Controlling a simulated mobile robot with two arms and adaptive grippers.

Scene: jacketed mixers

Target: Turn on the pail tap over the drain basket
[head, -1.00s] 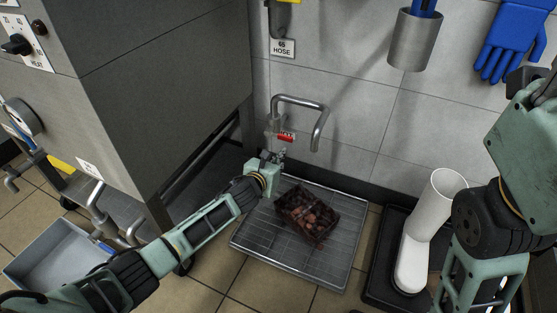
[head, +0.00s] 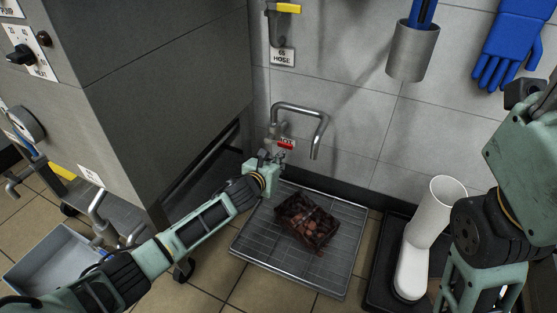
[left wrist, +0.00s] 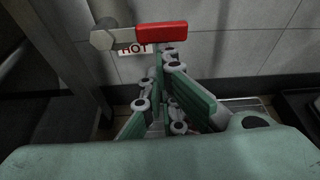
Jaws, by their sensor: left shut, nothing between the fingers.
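The pail tap (head: 322,124) is a bent metal spout on the tiled wall, reaching out above the floor grate. Its red lever handle (head: 286,146) lies sideways below the spout, and it shows large in the left wrist view (left wrist: 162,32) above a HOT label (left wrist: 132,49). My left gripper (head: 277,157) is shut and empty just below the lever; whether it touches the lever I cannot tell. The drain basket (head: 307,222) is dark, with reddish-brown lumps in it, and sits on the grate (head: 285,255).
A grey jacketed mixer (head: 170,90) stands close on the left, with a grey tray (head: 60,260) near its foot. A white boot (head: 412,265) stands in a black tray (head: 378,278) at right. A metal holder (head: 412,52) and blue glove (head: 508,45) hang on the wall.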

